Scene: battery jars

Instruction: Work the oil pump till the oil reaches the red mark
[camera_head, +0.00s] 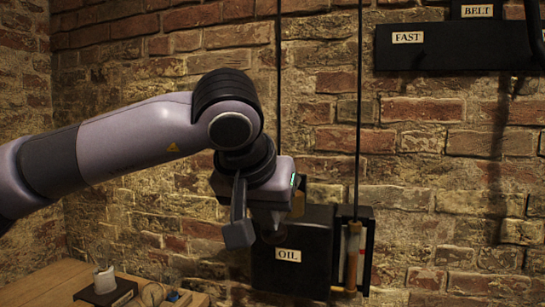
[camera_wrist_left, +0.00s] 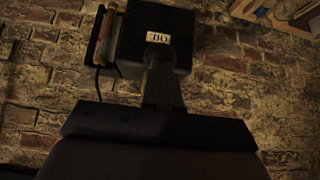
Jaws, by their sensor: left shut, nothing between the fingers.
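The black oil box (camera_head: 290,262) with its OIL label hangs on the brick wall. In the left wrist view the oil box (camera_wrist_left: 180,55) appears upside down. A narrow gauge (camera_head: 353,255) with an amber column stands at its right side; small red parts show there, but I cannot tell the oil level against the mark. The gauge also shows in the left wrist view (camera_wrist_left: 103,42). My left gripper (camera_head: 271,236) is shut and empty, in front of the box's upper left part; touching or apart is unclear. It hides that part, and no pump handle shows clearly. My right gripper is out of view.
Black panels labelled FAST (camera_head: 450,55) and BELT (camera_head: 483,10) are at the upper right. Thin dark rods run down the wall. A wooden table (camera_head: 45,285) at the lower left holds a small dark stand (camera_head: 105,289) and small items. The wall right of the gauge is bare.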

